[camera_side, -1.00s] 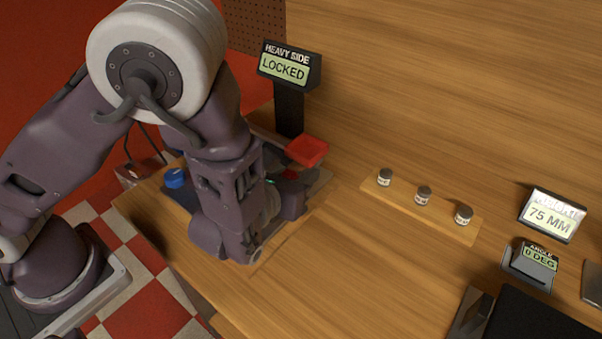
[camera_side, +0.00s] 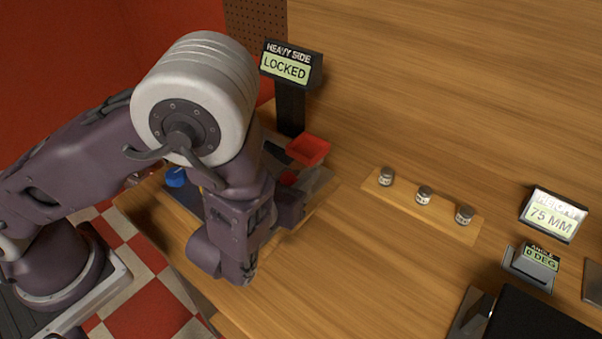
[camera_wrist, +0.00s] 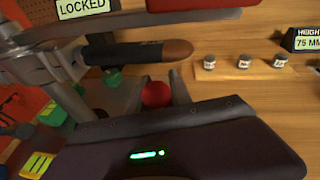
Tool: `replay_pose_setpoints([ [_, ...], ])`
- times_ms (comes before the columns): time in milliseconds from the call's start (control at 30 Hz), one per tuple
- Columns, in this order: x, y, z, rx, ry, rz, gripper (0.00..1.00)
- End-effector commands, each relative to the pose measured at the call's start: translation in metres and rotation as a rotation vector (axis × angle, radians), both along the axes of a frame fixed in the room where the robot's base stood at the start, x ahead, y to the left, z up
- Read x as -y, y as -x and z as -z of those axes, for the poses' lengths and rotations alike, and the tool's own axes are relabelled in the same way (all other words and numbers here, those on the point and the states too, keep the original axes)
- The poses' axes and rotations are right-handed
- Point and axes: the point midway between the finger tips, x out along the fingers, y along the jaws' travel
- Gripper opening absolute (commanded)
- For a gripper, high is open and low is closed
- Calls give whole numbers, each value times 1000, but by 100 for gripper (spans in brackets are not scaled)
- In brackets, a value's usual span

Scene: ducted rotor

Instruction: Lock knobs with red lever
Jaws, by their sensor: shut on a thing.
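A round red ball-shaped knob (camera_wrist: 155,94), which looks like the end of the red lever, sits between the fingers of my gripper (camera_wrist: 150,92) in the wrist view. My gripper is shut on it. In the side view my gripper's fingers are hidden behind my wrist. A small red part (camera_side: 289,178) shows just behind it. A blue knob (camera_side: 175,177) stands at the left of the device, partly behind my arm. The display (camera_side: 289,67) reads "HEAVY SIDE LOCKED". Much of the device is hidden by my arm.
A red tray (camera_side: 308,149) stands close behind my gripper. A dark rod with a brown end (camera_wrist: 140,52) crosses above the fingers in the wrist view. Several small weights (camera_side: 424,195) stand on a wooden strip at right. The table's middle is clear.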

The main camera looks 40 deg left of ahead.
Motion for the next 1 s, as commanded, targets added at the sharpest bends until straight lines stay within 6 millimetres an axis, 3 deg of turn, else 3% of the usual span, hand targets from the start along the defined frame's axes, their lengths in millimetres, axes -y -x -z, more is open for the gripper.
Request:
replay_pose_setpoints([
  [33, 0, 1, 2, -6, 1, -1, 0],
  [67, 0, 2, 2, -7, 1, -1, 27],
  [167, 0, 1, 1, -6, 1, -1, 47],
  [467, 0, 2, 1, -5, 1, 0, 47],
  [800, 9, 59, -15, -6, 1, 3, 47],
  [1000, 9, 69, -18, -5, 0, -1, 47],
])
